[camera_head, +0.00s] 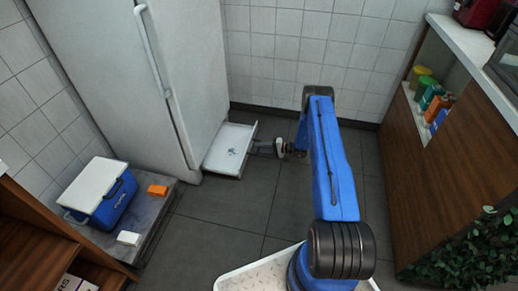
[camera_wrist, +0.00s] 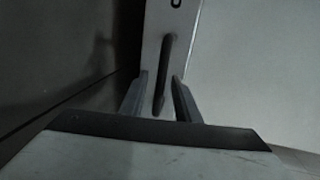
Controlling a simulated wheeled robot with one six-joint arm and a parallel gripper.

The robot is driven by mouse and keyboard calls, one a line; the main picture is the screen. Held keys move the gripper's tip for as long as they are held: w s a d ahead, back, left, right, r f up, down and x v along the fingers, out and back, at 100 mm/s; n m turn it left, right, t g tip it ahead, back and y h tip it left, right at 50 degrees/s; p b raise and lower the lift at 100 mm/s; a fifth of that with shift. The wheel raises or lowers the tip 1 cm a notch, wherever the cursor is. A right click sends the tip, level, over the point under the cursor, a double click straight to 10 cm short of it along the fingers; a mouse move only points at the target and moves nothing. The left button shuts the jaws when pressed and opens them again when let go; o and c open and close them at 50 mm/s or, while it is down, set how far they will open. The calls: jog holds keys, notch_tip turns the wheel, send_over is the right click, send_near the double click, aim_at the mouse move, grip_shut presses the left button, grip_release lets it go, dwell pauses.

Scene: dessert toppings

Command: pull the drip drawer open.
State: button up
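The drip drawer (camera_head: 226,162) is a shallow white tray at the foot of the tall white fridge (camera_head: 130,60). It stands out from the fridge, with its inside and a small dark patch on its floor in view. My gripper (camera_head: 258,146) is at the drawer's front, low above the floor. In the wrist view, the drawer's pale front (camera_wrist: 178,20) carries a dark bar handle (camera_wrist: 166,55). My gripper's two fingers (camera_wrist: 160,76) are apart, one on each side of the handle, with gaps showing. Contact with the handle cannot be made out.
A blue cooler with a white lid (camera_head: 108,194), an orange block (camera_head: 158,190) and a white block (camera_head: 128,238) sit on a grey slab (camera_head: 160,222) at left. A wooden counter (camera_head: 450,160) and a plant (camera_head: 470,255) stand at right. The tiled floor (camera_head: 225,215) before the drawer is clear.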

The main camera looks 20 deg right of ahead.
jog(key=v, duration=1.7)
jog(key=shift+w, duration=0.1)
